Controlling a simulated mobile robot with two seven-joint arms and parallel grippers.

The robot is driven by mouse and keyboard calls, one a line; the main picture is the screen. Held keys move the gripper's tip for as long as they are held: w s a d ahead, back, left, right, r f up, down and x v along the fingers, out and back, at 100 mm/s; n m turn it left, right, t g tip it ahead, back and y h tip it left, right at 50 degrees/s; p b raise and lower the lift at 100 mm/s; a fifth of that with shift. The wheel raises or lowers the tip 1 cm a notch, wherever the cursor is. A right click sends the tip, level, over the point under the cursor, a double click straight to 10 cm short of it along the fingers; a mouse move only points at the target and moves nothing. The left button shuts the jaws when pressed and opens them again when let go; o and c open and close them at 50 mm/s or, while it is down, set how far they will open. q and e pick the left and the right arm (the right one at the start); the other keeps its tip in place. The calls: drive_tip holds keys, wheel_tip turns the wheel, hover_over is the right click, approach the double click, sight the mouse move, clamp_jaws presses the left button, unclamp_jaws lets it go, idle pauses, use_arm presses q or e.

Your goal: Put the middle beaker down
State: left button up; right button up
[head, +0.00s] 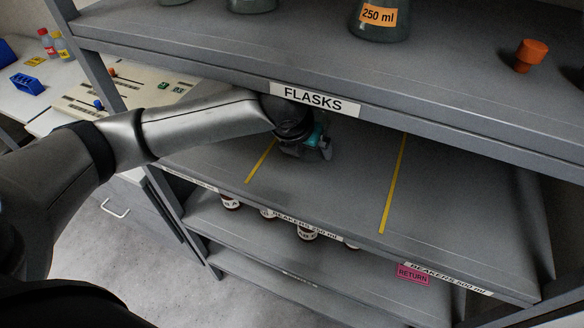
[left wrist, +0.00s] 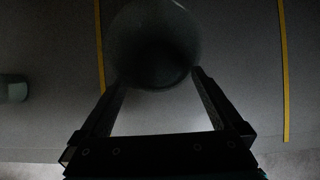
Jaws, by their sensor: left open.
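My left gripper (head: 306,152) reaches under the flasks shelf, over the middle bay of the shelf below. It also shows in the left wrist view (left wrist: 155,78), with its two fingers apart. A dark, round beaker (left wrist: 152,45) is at the fingertips, between the two yellow lines and nearer the left one. The fingertips are close to its sides; I cannot tell whether they touch it. In the head view the beaker is not clearly distinguishable behind the gripper. My right gripper is not in view.
Yellow lines (head: 394,183) divide the shelf (head: 345,190). A greenish vessel (left wrist: 13,89) stands left of the left line. The flasks shelf (head: 200,45) is close overhead, holding flasks (head: 380,22) and an orange stopper (head: 530,55). Bottles (head: 307,232) stand on the shelf below.

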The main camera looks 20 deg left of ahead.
use_arm(q)
drive_tip(key=s, duration=0.8)
drive_tip(key=shift+a, duration=0.1)
